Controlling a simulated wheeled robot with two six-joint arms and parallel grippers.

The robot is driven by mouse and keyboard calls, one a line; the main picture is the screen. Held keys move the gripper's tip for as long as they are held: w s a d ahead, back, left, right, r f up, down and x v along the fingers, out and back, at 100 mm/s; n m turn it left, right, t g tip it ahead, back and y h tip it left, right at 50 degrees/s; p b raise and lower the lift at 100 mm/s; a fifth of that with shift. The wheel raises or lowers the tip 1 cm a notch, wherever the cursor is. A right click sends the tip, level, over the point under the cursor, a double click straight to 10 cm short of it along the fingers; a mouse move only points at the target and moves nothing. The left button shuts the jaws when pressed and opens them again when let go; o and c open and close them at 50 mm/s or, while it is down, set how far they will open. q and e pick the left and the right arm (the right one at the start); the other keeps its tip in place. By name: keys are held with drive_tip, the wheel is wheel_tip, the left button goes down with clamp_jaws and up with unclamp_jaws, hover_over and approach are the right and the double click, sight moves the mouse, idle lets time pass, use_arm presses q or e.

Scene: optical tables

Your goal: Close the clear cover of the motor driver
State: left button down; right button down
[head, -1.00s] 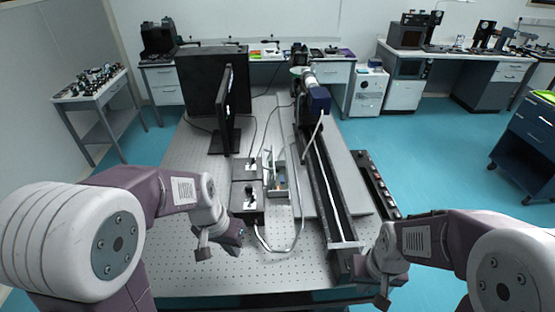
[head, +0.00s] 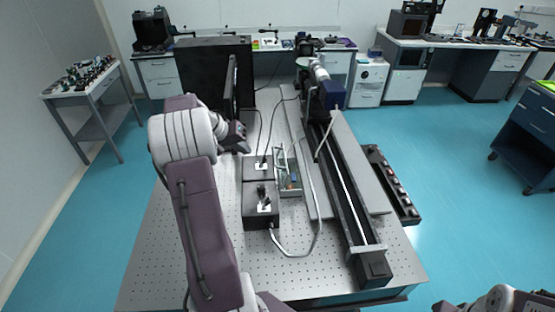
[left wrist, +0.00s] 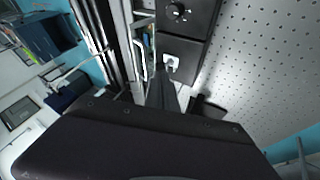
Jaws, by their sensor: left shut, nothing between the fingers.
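The motor driver (head: 290,184) is a small open-topped grey box with coloured parts inside, in the middle of the table in the head view. A thin, pale framed panel that looks like its clear cover (head: 281,160) stands raised at the box's left side; its exact angle is hard to tell. The driver shows partly in the left wrist view (left wrist: 146,38). My left gripper (head: 241,144) is shut and empty, up and to the left of the driver, apart from it. My right gripper is out of view; only part of that arm shows at bottom right.
Two black control boxes (head: 261,208) stand just left of the driver. A cable loops in front of it. A long black rail (head: 345,200) runs along its right side. A monitor (head: 231,90) stands behind my left gripper. The perforated table top (head: 190,260) is clear at front left.

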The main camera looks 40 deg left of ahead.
use_arm(q)
drive_tip(key=x, duration=0.3)
drive_tip(key=p+x, duration=0.1)
drive_tip(key=x, duration=0.2)
drive_tip(key=p+x, duration=0.1)
drive_tip(key=x, duration=0.2)
drive_tip(key=shift+a+f, duration=0.25)
drive_tip(key=shift+f, duration=0.15)
drive_tip(key=shift+w+d+f+p, duration=0.1)
drive_tip(key=shift+w+d+p, duration=0.3)
drive_tip(key=shift+w+d, duration=0.25)
drive_tip(key=shift+w+d+f+p, duration=0.1)
drive_tip(key=shift+w+d+p, duration=0.35)
drive_tip(key=shift+d, duration=0.35)
drive_tip(key=shift+a, duration=0.1)
